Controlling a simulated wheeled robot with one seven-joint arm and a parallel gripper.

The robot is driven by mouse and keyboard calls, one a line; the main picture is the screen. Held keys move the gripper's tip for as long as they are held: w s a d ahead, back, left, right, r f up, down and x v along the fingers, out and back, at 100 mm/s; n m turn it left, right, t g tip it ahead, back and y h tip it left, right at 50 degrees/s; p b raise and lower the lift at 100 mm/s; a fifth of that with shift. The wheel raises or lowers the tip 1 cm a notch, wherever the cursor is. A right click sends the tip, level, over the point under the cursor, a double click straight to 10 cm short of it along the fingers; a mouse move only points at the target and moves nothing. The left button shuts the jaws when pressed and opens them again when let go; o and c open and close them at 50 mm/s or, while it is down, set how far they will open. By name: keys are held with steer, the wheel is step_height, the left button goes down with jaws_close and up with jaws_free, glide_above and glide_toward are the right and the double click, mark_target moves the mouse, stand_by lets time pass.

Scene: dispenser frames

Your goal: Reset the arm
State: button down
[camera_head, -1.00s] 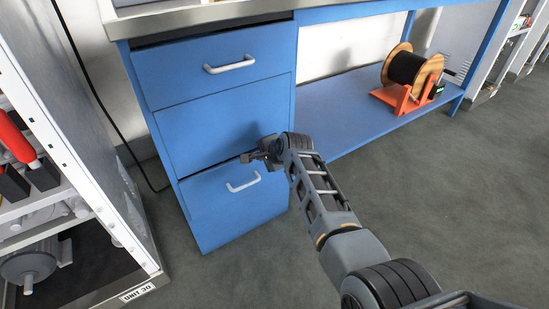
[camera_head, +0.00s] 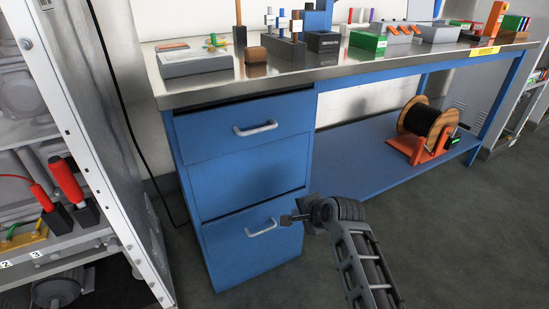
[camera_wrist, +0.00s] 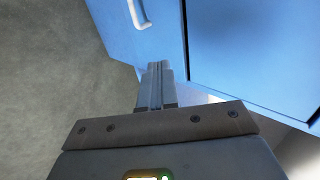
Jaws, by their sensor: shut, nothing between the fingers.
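My gripper (camera_head: 290,218) is at the front of the blue drawer cabinet, by the upper right of the bottom drawer (camera_head: 245,255). It is shut and empty. In the wrist view my gripper (camera_wrist: 155,72) shows its two fingers together, with the bottom drawer's white handle (camera_wrist: 138,13) beyond them at the top. I cannot tell whether the gripper touches the drawer front. The arm reaches in from the lower right in the head view. A dark gap shows along the top edge of the bottom drawer. The middle drawer (camera_head: 245,172) and top drawer (camera_head: 215,132) look closed.
A steel-topped workbench (camera_head: 215,88) carries several boxes and parts. A cable spool (camera_head: 425,122) on an orange stand sits on the blue lower shelf (camera_head: 355,160). A metal rack (camera_head: 110,150) stands close on the left. The grey floor (camera_head: 440,230) at right is clear.

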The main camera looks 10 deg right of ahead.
steer(key=s+d+f+n+t+h, duration=0.15)
steer(key=s+d+f, duration=0.25)
steer(key=s, duration=0.6)
steer(key=s+d+f+n+h, duration=0.1)
steer(key=s+d+f+n, duration=0.2)
steer(key=s, duration=0.7)
steer(key=s+d+r+n+t, duration=0.1)
steer(key=s+r+n, duration=0.2)
steer(key=s, duration=0.7)
steer(key=s+r+n+t, duration=0.1)
steer(key=s+r+n, duration=0.15)
steer(key=s, duration=0.75)
steer(key=s+a+r+n+t, duration=0.2)
steer(key=s+r+n, duration=0.2)
steer(key=s+r, duration=1.15)
step_height(320, 180, up, 25)
steer(key=w+p, duration=0.1)
steer(key=p, duration=2.1)
steer(key=shift+a, duration=0.25)
steer(key=shift+h, duration=0.25)
